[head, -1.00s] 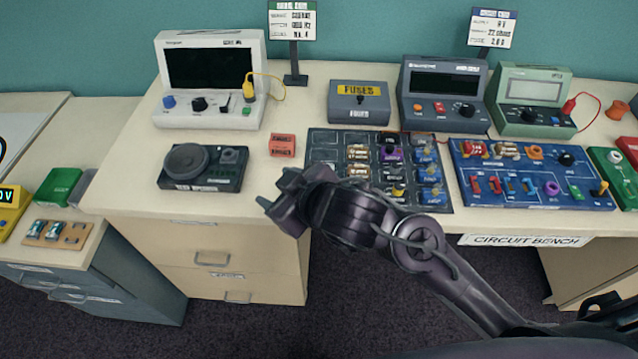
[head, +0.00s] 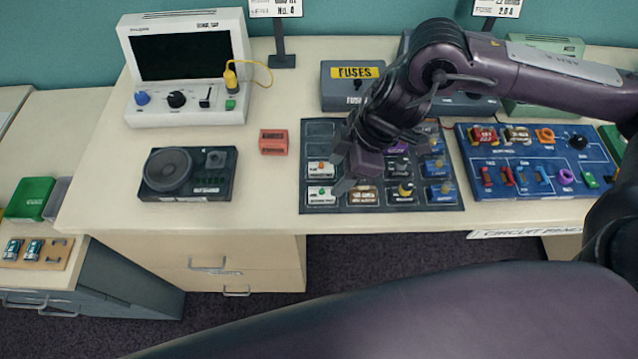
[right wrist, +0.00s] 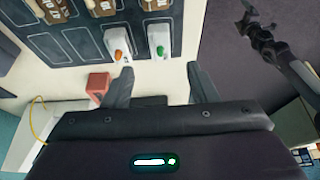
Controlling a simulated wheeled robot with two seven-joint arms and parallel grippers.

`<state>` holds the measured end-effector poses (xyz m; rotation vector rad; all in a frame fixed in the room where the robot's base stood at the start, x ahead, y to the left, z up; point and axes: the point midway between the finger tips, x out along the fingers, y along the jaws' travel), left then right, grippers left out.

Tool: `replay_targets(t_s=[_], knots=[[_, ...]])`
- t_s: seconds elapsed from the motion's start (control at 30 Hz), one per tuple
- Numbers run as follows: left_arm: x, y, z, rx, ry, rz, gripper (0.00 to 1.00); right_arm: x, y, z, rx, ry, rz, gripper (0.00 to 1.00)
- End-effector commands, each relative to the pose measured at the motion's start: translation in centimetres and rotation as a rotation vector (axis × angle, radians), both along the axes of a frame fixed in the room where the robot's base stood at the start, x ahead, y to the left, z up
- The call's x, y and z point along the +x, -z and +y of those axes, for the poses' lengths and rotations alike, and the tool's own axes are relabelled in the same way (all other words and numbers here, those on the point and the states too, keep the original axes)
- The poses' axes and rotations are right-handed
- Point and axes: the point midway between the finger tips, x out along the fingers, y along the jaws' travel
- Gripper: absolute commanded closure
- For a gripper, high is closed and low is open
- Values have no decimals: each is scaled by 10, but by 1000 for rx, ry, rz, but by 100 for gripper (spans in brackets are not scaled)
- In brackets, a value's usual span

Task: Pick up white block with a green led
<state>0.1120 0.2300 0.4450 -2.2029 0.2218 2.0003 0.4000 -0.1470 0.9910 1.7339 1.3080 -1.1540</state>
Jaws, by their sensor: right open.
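The white block with a green LED (head: 321,195) lies in the front left cell of a dark sorting board (head: 390,207). It also shows in the right wrist view (right wrist: 159,40), ahead of the gap between my fingers. A white block with an orange LED (head: 320,171) lies in the cell behind it, and also shows in the wrist view (right wrist: 117,42). My right gripper (head: 340,172) is open and empty, over the left part of the board, close to both blocks. A dark arm with a gripper (right wrist: 258,25), apparently my left, shows at the wrist view's upper right; its jaws are unclear.
A red block (head: 273,141) stands left of the board.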

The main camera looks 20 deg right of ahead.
Motion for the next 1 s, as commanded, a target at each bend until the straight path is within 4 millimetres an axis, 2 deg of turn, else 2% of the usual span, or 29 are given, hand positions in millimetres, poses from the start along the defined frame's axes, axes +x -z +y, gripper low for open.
replay_targets(t_s=[0.27,0.53,0.83,0.87,1.0], knots=[[-8,-4,0,0,0,11,4,2,27,9,-4,4,8,47],[-9,-13,1,1,0,13,4,7,63,22,-3,3,7,47],[-5,-13,0,0,-2,7,4,8,70,25,-3,3,3,47],[-5,-13,0,0,-2,6,4,8,70,25,-3,3,3,49],[-4,-13,0,1,-2,5,4,8,70,25,-3,3,4,67]])
